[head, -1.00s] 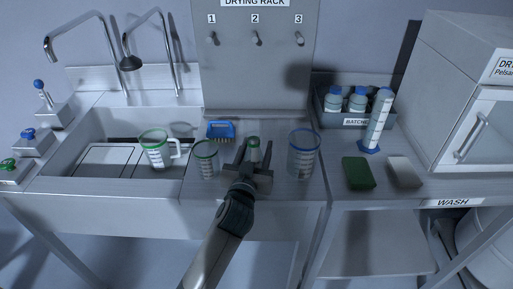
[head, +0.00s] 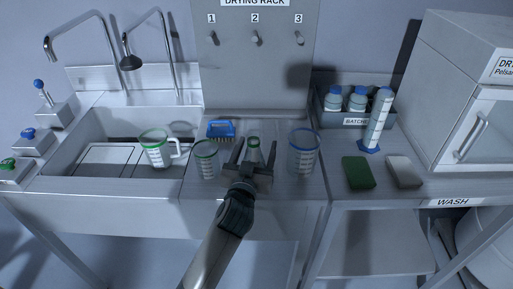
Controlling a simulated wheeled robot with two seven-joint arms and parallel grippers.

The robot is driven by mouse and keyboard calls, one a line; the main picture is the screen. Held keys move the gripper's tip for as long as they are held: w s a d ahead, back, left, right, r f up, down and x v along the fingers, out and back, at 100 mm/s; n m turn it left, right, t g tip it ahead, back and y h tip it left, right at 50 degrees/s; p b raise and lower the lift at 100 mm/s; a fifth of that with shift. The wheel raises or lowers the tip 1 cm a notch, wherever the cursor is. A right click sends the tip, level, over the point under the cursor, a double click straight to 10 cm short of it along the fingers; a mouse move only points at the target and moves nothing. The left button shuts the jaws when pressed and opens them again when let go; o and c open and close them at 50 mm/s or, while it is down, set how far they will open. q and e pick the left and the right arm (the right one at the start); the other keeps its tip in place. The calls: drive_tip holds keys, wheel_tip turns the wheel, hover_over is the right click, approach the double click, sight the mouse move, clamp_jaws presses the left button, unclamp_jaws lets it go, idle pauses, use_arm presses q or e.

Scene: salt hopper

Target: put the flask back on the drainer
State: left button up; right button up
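The small conical flask with a green rim (head: 254,149) appears upright on the steel surface right of the sink, which may be the drainer (head: 221,190). My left gripper (head: 254,152), whose arm comes in from the bottom left of centre, is open. Its two fingers show on either side of the flask, with visible gaps. The gripper body hides the flask's lower part. I cannot tell whether the flask is fully between the fingers or just beyond them. My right gripper is not in view.
A green-rimmed beaker (head: 206,160) stands close left and a blue-rimmed beaker (head: 303,153) close right. A blue brush (head: 221,130) lies behind. A jug (head: 156,149) is at the sink. The pegged drying rack board (head: 256,75) is empty.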

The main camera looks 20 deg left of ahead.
use_arm(q)
drive_tip(key=shift+s+f, duration=0.1)
drive_tip(key=shift+s, duration=0.3)
drive_tip(key=s, duration=0.3)
drive_tip(key=s+b, duration=0.1)
drive_tip(key=s, duration=0.3)
drive_tip(key=s+d+b, duration=0.1)
drive_tip(key=s, duration=0.2)
drive_tip(key=shift+s, duration=0.55)
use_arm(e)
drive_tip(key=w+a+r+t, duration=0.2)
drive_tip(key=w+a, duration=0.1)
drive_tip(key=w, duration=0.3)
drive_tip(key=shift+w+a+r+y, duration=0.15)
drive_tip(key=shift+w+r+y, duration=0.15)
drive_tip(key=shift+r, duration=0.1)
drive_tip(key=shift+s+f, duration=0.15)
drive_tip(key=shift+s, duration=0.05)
